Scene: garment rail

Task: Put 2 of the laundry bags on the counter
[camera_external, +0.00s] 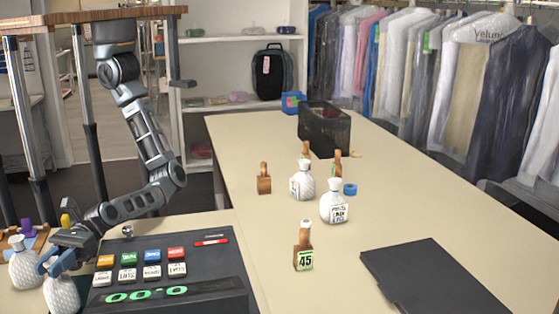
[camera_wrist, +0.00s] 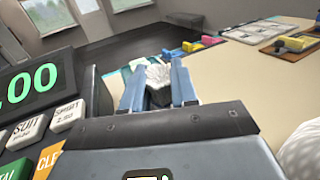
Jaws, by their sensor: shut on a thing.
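My gripper (camera_external: 52,262) is at the lower left, beside the till, with its blue fingers shut on a white laundry bag (camera_external: 62,294). In the wrist view, the white top of this bag (camera_wrist: 158,76) shows between the fingers (camera_wrist: 158,68). Another white laundry bag (camera_external: 24,266) stands just left of it. Two more laundry bags stand upright on the long cream counter (camera_external: 370,190): a labelled one (camera_external: 302,184) near the middle and another labelled one (camera_external: 335,205) slightly nearer and to the right. I cannot tell whether the held bag touches the surface below it.
The till (camera_external: 165,285) sits right of my gripper. Several wooden tags, one numbered 45 (camera_external: 304,250), stand on the counter. A blue tape roll (camera_external: 350,189), a dark box (camera_external: 326,132) and a dark flat mat (camera_external: 428,272) are there too.

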